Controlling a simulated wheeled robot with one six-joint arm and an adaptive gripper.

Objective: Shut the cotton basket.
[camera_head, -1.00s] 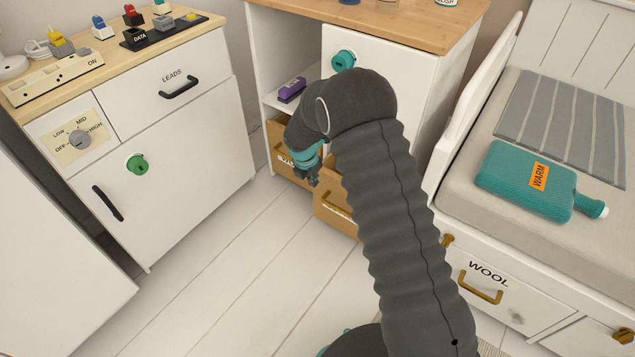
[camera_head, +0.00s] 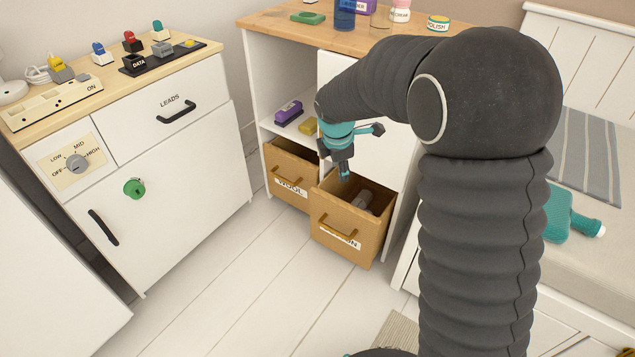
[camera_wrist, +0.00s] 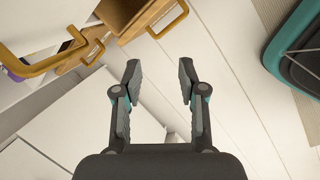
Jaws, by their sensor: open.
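The cotton basket (camera_head: 349,224) is a tan box at the bottom of the white shelf unit. It is drawn out well past the basket beside it, and its open top shows a grey item (camera_head: 363,199) inside. Its front has a bar handle and a white label, of which only the end can be read. My gripper (camera_head: 345,175) is above the basket's left rear part in the head view; I cannot tell if it touches. In the wrist view my gripper (camera_wrist: 159,68) is open, with nothing between the fingers. A tan basket (camera_wrist: 122,14) shows beyond the fingers there.
The wool basket (camera_head: 284,172) sits left of the cotton basket, less far out. A purple item (camera_head: 288,112) and a yellow item (camera_head: 308,126) lie on the shelf above. A white cabinet (camera_head: 165,210) stands left, a bed right. The floor (camera_head: 235,290) in front is clear.

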